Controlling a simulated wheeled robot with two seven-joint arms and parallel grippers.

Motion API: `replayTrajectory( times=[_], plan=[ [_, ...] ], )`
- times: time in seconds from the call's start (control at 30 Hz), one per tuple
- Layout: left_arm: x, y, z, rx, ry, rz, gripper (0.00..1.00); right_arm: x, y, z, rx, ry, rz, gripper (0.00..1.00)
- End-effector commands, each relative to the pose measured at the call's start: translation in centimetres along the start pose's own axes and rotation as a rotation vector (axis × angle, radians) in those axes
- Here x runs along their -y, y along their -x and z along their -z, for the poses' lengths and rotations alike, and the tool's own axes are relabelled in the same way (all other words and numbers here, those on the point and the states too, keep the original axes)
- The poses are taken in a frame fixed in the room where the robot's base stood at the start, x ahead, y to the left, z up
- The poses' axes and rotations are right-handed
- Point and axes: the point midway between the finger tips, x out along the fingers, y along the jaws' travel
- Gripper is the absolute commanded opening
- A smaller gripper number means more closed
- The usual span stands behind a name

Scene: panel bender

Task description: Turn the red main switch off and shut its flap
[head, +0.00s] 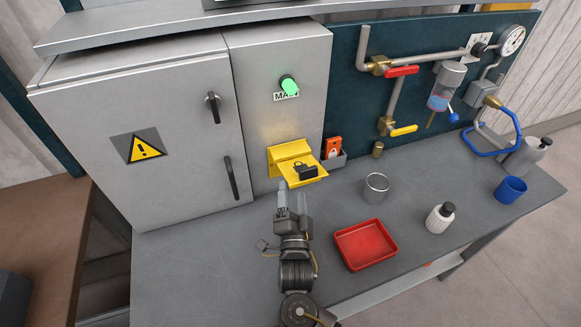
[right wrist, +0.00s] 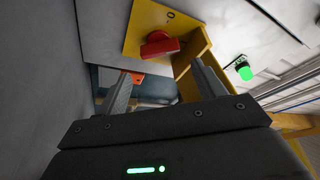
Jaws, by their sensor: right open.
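The yellow switch housing (head: 288,150) is on the lower front of the grey cabinet. Its yellow flap (head: 316,179) sticks out towards me and is open, with a black fitting (head: 305,171) on top. The red main switch (right wrist: 160,45) shows in the right wrist view on the housing's yellow plate; the flap hides it in the head view. I cannot read its position surely. My right gripper (head: 292,191) is just in front of and below the flap. Its fingers (right wrist: 162,74) are open and empty, on either side of the view of the switch, apart from it. My left gripper is not in view.
A green lamp (head: 288,84) glows above the housing. A red padlock box (head: 334,147) stands in a grey holder right of the flap. A metal cup (head: 376,188), red tray (head: 365,244), white bottle (head: 440,217) and blue cup (head: 510,190) stand on the bench. The bench's left part is clear.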

Motion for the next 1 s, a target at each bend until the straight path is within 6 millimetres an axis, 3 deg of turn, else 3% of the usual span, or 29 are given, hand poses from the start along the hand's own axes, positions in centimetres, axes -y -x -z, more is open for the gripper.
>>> replayTrajectory(
  times=[0.2, 0.4, 0.83, 1.0],
  plan=[
    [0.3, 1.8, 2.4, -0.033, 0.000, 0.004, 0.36, 0.4, -4.4, 0.1, 0.002, 0.003, 0.003, 0.69],
    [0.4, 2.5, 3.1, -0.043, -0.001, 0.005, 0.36, 0.3, -6.8, -0.1, 0.003, 0.000, 0.003, 0.69],
    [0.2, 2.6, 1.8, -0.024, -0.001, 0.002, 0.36, 0.2, -7.5, -0.2, 0.005, -0.002, 0.002, 0.68],
    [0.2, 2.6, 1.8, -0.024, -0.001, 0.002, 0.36, 0.2, -7.5, -0.3, 0.005, -0.002, 0.002, 0.46]
  ],
)
